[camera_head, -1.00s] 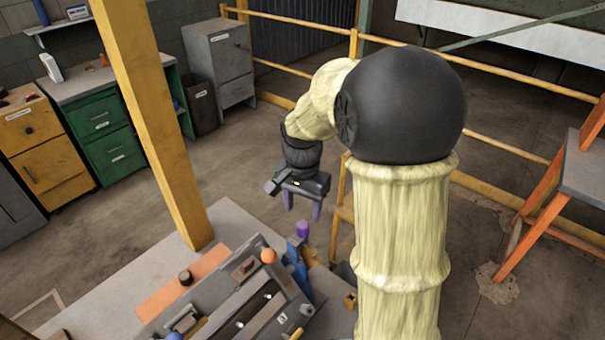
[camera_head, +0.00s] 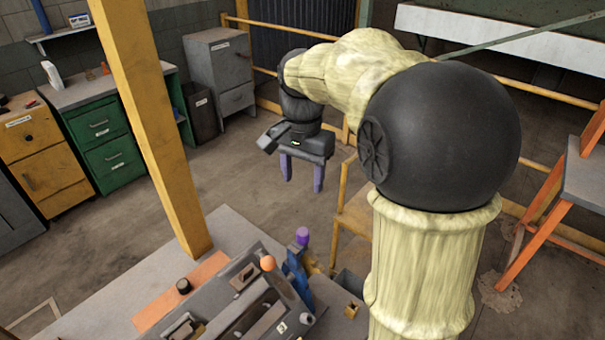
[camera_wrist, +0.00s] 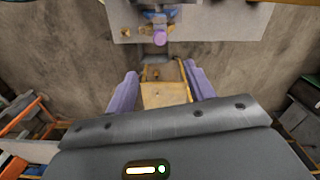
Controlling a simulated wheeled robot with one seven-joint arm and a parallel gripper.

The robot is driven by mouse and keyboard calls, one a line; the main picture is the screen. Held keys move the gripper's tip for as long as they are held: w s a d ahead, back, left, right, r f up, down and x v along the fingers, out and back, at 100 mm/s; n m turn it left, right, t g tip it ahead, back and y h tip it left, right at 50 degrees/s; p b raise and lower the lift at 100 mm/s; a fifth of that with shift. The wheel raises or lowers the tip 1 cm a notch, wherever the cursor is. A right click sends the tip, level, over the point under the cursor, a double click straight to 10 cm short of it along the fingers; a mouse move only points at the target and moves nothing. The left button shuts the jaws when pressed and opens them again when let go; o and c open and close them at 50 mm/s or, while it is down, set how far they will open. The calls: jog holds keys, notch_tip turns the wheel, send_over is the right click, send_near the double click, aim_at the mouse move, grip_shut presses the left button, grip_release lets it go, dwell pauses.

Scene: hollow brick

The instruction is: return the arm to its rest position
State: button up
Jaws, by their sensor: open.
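My gripper (camera_head: 302,172) hangs from my raised arm with its two purple fingers pointing down. The fingers are spread apart with nothing between them. It is in the air beyond the far edge of the workbench (camera_head: 225,222). In the wrist view my gripper (camera_wrist: 160,92) shows open, with a yellow wooden chair (camera_wrist: 165,94) below, between and beyond the fingers. The chair (camera_head: 354,208) is partly hidden behind my arm in the head view.
A yellow post (camera_head: 155,130) rises at the bench's far edge. A tool tray (camera_head: 250,300) with an orange ball (camera_head: 267,263) and a purple-topped blue tool (camera_head: 298,262) is at the front. Cabinets (camera_head: 105,135) line the back left. An orange-legged stand (camera_head: 540,225) is at right. Floor between is open.

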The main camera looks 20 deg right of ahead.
dwell(0.5)
jog(key=s+f+n+t, duration=0.2)
jog(key=s+f+n, duration=0.7)
jog(key=f, duration=0.6)
jog(key=shift+s+f+t, duration=0.3)
jog(key=shift+s+f, duration=0.1)
jog(key=shift+s, duration=0.7)
dwell(0.3)
